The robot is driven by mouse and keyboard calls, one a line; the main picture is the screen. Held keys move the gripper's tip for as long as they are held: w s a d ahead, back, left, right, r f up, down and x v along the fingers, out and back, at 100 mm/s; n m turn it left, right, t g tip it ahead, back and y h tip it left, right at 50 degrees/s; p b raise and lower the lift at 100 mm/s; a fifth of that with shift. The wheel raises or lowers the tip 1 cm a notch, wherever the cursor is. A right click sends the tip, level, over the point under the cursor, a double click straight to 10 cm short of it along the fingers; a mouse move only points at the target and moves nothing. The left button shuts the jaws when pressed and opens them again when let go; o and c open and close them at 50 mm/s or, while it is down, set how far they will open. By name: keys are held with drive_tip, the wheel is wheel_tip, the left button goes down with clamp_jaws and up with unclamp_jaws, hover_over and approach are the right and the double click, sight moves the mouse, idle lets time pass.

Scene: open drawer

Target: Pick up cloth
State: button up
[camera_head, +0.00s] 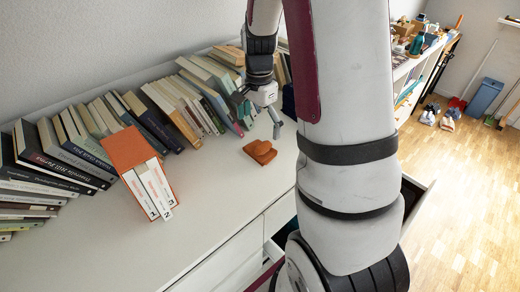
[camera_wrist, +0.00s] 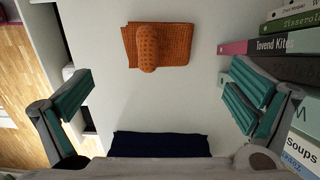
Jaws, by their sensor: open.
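An orange, waffle-textured folded cloth (camera_head: 260,152) lies on the white cabinet top, near its front edge. In the wrist view, the cloth (camera_wrist: 175,45) is at the upper middle, with a rounded fold lying over its flat part. My gripper (camera_head: 262,124) is above the cabinet top, just behind the cloth in the head view. In the wrist view, my gripper (camera_wrist: 163,90) has its two green-padded fingers spread wide with nothing between them. The cloth is beyond the fingertips and apart from them.
Leaning books (camera_head: 185,110) line the wall behind. An orange slipcase with white volumes (camera_head: 135,165) stands left. In the wrist view, book spines (camera_wrist: 295,45) are close to the right finger, and a dark navy item (camera_wrist: 160,144) lies below. An open drawer (camera_head: 268,268) juts out in front.

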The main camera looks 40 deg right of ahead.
sight(260, 147)
drive_tip(key=f, duration=0.8)
drive_tip(key=shift+s+f+b, duration=0.2)
drive_tip(key=shift+f+b, duration=0.15)
drive_tip(key=shift+b, duration=0.05)
drive_tip(key=c, duration=0.7)
drive_tip(key=shift+c, duration=0.2)
drive_tip(key=shift+r, duration=0.1)
